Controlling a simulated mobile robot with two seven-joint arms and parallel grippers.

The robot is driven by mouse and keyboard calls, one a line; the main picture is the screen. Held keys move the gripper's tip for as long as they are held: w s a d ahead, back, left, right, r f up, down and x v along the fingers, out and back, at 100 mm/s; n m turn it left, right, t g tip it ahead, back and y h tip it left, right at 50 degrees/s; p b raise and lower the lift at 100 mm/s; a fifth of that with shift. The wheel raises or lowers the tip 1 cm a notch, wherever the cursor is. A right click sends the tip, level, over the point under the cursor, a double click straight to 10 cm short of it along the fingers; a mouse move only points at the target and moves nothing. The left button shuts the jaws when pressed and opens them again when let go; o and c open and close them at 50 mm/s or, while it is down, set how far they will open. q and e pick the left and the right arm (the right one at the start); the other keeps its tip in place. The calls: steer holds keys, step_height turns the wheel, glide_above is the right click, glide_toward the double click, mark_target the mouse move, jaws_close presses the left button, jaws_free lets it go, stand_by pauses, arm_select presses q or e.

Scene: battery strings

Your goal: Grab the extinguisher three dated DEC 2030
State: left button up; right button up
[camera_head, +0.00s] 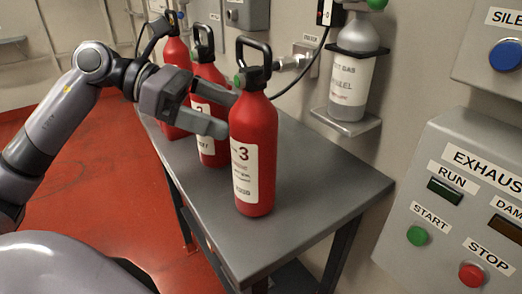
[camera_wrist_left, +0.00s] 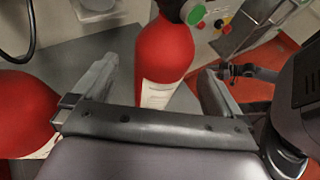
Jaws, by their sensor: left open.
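Extinguisher three (camera_head: 262,125) is a red cylinder with a black handle and a white label with a large 3. It stands upright near the front of the grey table; the date print is too small to read surely. My left gripper (camera_head: 230,113) is open beside its upper body, pointing toward it. In the left wrist view the extinguisher (camera_wrist_left: 165,55) shows ahead, between the two spread fingers of the gripper (camera_wrist_left: 158,88), with no clear contact. Extinguisher two (camera_head: 208,77) stands behind it, partly covered by the gripper. My right gripper is out of view.
Another red extinguisher (camera_head: 175,55) stands at the table's far end. The grey table (camera_head: 325,180) is bare to the right of extinguisher three. A grey gas bottle (camera_head: 352,85) sits on a wall bracket, with a black hose nearby. A button panel (camera_head: 450,215) is at right.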

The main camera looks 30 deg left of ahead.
mark_target(254, 115)
arm_select(q)
steer(key=d+p, duration=0.1)
steer(key=w+d, duration=0.1)
steer(key=d, duration=0.1)
steer(key=w+d+p, duration=0.1)
steer(key=shift+d+f+p, duration=0.3)
steer(key=shift+p, duration=0.05)
steer(key=shift+w+d+f, duration=0.35)
steer(key=shift+d, duration=0.05)
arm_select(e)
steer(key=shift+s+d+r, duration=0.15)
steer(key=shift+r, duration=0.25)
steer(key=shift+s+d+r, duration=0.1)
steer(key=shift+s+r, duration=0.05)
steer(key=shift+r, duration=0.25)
arm_select(q)
steer(key=c, duration=1.8)
steer(key=shift+r, duration=0.25)
steer(key=shift+c, duration=0.3)
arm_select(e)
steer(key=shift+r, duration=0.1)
